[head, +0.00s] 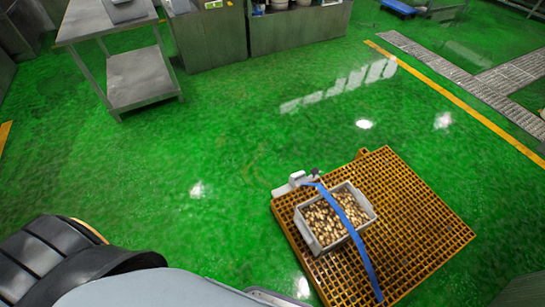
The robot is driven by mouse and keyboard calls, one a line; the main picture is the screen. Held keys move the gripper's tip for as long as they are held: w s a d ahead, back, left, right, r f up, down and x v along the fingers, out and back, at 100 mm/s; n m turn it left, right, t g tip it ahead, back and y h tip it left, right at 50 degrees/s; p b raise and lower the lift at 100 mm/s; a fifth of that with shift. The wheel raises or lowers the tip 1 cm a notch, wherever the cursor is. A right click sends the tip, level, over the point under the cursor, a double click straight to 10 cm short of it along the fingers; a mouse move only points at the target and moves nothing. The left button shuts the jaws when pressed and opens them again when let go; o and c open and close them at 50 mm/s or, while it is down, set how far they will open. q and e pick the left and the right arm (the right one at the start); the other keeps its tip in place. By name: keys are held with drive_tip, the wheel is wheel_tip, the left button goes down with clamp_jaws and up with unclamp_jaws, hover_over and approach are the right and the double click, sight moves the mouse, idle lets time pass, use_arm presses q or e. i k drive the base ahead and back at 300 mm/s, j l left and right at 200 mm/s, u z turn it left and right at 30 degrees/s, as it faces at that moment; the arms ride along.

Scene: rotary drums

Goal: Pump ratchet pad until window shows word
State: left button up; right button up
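A grey bin (308,236) full of small brown and tan pieces sits on an orange grating platform (425,240) on the floor, right of centre in the head view. A blue strap (343,213) runs across the bin and over the grating to its front edge. At the strap's far end, by the bin's back left corner, is a small pale grey device (290,185) with a dark knob (315,172). It may be the ratchet, but its pad and any window or word are too small to make out. Neither of my grippers is in view.
The green floor (200,140) is clear around the platform. A steel table (140,78) with a lower shelf stands at the back left, and steel cabinets (295,30) line the back. A yellow floor line (455,98) and drain grates (440,62) lie at the right.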

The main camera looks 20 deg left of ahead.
sight(315, 171)
drive_tip(key=i+j+z, duration=0.2)
drive_tip(key=j+z, duration=0.3)
drive_tip(key=j, duration=0.9)
drive_tip(key=j+z, duration=0.45)
drive_tip(key=j, duration=0.95)
